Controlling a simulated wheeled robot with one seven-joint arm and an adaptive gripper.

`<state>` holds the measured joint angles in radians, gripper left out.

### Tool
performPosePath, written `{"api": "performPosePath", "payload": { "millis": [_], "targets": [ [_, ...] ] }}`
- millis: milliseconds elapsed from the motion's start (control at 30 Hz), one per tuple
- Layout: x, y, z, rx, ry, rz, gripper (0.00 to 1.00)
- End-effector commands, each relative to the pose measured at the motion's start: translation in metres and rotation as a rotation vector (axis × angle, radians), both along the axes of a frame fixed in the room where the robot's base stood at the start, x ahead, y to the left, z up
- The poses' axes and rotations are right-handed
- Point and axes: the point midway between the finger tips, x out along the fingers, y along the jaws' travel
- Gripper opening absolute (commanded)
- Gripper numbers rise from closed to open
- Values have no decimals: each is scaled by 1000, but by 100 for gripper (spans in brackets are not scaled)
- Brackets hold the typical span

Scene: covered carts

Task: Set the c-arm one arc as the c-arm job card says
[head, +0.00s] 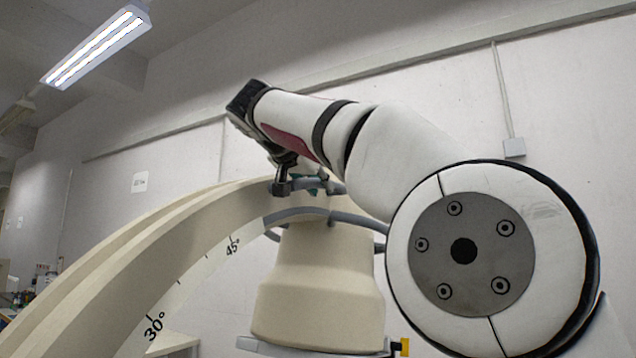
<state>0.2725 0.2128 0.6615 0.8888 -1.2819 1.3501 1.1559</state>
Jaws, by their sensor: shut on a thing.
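The c-arm's cream arc (110,255) rises from the lower left to the top centre. Its scale shows a 30° mark low and a 45° mark higher up, with small ticks. A cream cylindrical head (318,285) hangs by the arc's upper end, with a grey tubular handle (295,214) around its top. My gripper (284,187) is at the top of the arc, by the handle, and is shut on what appears to be a grey handle bar. My arm partly hides the grip. A small teal part shows beside the fingers.
A pale surface (172,343) stands below the arc. A grey wall box (514,148) is at the right. Small items (44,275) stand at the far left.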

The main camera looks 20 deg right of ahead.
Motion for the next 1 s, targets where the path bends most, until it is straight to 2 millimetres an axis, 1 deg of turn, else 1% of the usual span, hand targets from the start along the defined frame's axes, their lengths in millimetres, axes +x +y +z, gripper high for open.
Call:
{"api": "performPosePath", "payload": {
  "millis": [33,67,100,133,433,567,667,1000],
  "targets": [
    [0,0,-1,2,2,-1,0],
    [0,0,-1,3,3,-1,23],
    [0,0,-1,3,3,-1,32],
    [0,0,-1,3,3,-1,39],
    [-1,1,-1,3,1,0,39],
    [-3,5,1,3,1,1,39],
    [-9,11,3,2,1,2,39],
    [-35,42,14,2,0,3,39]
  ]
}}
